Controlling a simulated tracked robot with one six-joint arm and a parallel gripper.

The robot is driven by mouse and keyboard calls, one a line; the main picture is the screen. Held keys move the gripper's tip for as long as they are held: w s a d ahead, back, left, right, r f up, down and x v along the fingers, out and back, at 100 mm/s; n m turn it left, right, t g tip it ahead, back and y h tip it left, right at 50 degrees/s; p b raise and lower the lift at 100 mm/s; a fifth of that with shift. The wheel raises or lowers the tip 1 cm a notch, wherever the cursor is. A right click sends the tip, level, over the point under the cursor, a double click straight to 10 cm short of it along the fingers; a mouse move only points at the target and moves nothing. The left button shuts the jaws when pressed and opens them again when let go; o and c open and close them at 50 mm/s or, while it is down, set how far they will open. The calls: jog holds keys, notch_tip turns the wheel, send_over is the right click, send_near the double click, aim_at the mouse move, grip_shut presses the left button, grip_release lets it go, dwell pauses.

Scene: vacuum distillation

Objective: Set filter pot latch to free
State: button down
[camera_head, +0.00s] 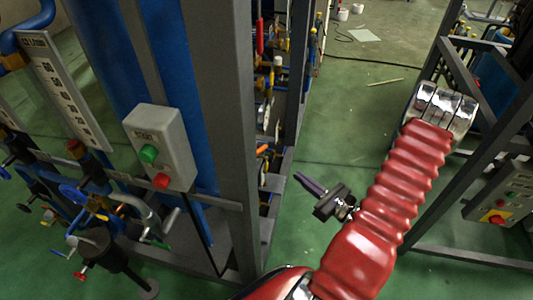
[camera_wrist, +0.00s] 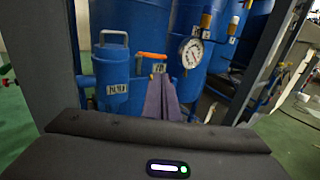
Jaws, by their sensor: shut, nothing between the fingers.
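My gripper (camera_head: 299,177) is shut and empty, held out from my red arm toward the frame on the left. In the wrist view its purple-grey fingers (camera_wrist: 161,84) point at blue equipment. An orange handle (camera_wrist: 150,55) shows just above and behind the fingertips, with a white label near it; the fingers hide what is below. To its left stands a blue pot (camera_wrist: 111,74) with a grey loop handle and a white label. I cannot read the labels or tell for certain which part is the filter pot latch. Fingers and handle appear apart, but depth is unclear.
A dark steel post (camera_head: 225,120) stands left of my gripper. A control box (camera_head: 160,147) with green and red buttons hangs beside it. A pressure gauge (camera_wrist: 191,53) is right of the orange handle. Another frame with a box (camera_head: 499,192) is on the right. Green floor between is open.

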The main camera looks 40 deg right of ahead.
jog(key=shift+w+a, duration=0.2)
jog(key=shift+w, duration=0.1)
jog(key=w+a, duration=0.2)
jog(key=w, duration=1.1)
jog(key=shift+w+a, duration=0.2)
jog(key=shift+w, duration=0.15)
jog(key=shift+w+d, duration=0.1)
jog(key=shift+w, duration=0.65)
jog(key=s+d, duration=0.6)
jog(key=s, duration=0.6)
jog(key=shift+s, duration=0.35)
